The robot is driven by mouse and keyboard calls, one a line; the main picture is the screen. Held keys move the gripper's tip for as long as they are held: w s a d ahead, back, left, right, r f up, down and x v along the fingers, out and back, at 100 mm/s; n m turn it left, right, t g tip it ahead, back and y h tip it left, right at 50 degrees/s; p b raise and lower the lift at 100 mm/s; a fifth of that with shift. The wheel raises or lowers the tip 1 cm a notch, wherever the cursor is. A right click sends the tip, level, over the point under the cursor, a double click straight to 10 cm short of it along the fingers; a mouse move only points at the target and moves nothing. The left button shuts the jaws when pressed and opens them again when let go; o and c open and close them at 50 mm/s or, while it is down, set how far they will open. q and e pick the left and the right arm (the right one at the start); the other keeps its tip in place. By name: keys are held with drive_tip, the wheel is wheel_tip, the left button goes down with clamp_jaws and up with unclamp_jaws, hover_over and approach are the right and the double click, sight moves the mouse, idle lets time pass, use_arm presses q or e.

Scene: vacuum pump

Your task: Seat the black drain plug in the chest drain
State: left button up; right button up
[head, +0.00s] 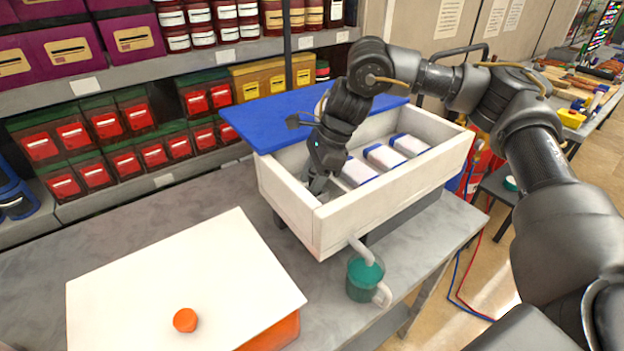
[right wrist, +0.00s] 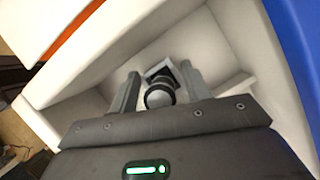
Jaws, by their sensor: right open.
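The white chest (head: 390,205) stands open on the grey table, with a white drain spout (head: 362,250) low on its front side. My right gripper (head: 318,185) reaches down into the chest's left part, near the inner corner. In the right wrist view my right gripper (right wrist: 158,76) is open, with a finger on each side of the black plug (right wrist: 159,95). The plug looks round with a pale band, and a dark square piece shows behind it. I cannot tell whether the fingers touch it. The drain's inner opening is not clearly visible. My left gripper is out of view.
A blue lid (head: 270,120) lies behind the chest. White blocks with blue ends (head: 385,157) sit inside it, right of my gripper. A white-topped box with an orange knob (head: 185,320) is at front left. Shelves line the back.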

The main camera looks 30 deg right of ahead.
drive_tip(key=v, duration=1.2)
drive_tip(key=shift+r, duration=0.1)
